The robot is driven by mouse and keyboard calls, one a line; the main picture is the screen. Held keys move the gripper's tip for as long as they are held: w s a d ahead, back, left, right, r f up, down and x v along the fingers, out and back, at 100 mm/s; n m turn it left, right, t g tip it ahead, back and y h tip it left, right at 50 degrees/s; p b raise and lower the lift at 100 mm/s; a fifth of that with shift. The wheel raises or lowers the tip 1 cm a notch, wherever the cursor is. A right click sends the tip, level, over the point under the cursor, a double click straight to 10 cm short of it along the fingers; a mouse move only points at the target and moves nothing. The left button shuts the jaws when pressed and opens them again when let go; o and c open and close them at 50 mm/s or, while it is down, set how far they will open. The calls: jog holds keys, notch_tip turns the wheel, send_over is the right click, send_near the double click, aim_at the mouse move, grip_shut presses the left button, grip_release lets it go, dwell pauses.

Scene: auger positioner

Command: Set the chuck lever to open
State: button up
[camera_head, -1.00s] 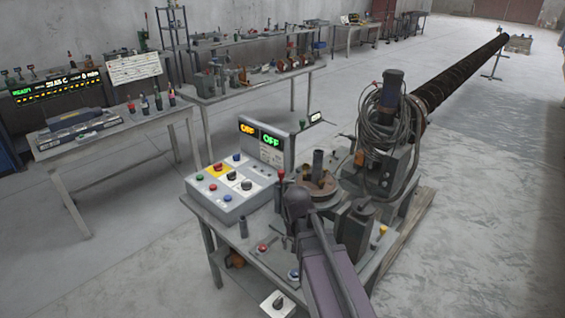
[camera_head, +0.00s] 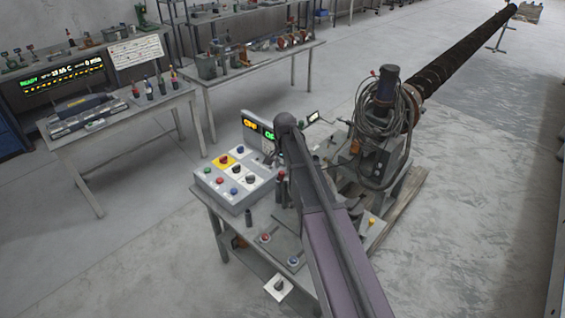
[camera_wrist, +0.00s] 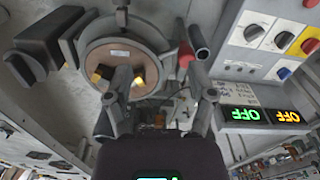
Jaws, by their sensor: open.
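The chuck (camera_wrist: 91,42) is a round grey fitting with a tan centre, at the upper left in the wrist view. A red-tipped lever (camera_wrist: 186,54) stands beside its right side; I take it as the chuck lever. A red-topped lever (camera_head: 281,175) also shows beside the control box in the head view. My gripper (camera_wrist: 163,82) is open and empty, its two fingers apart, with the red tip between and beyond them, closer to the right finger. Contact with it cannot be told. In the head view my arm hides the gripper and most of the chuck.
A dark cylinder (camera_wrist: 198,40) stands close to the red tip. The motor with coiled cable (camera_head: 384,95) is behind on the right.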

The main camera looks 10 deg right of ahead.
notch_tip(320, 180, up, 6)
jog(key=m+p, duration=0.2)
jog(key=p, duration=0.3)
send_over(282, 172)
jog(key=shift+w+a, duration=0.1)
jog(key=shift+f+b, duration=0.2)
jog(key=shift+b, duration=0.3)
notch_tip(282, 172, down, 13)
jog(key=b, duration=1.3)
jog(key=shift+f, duration=0.2)
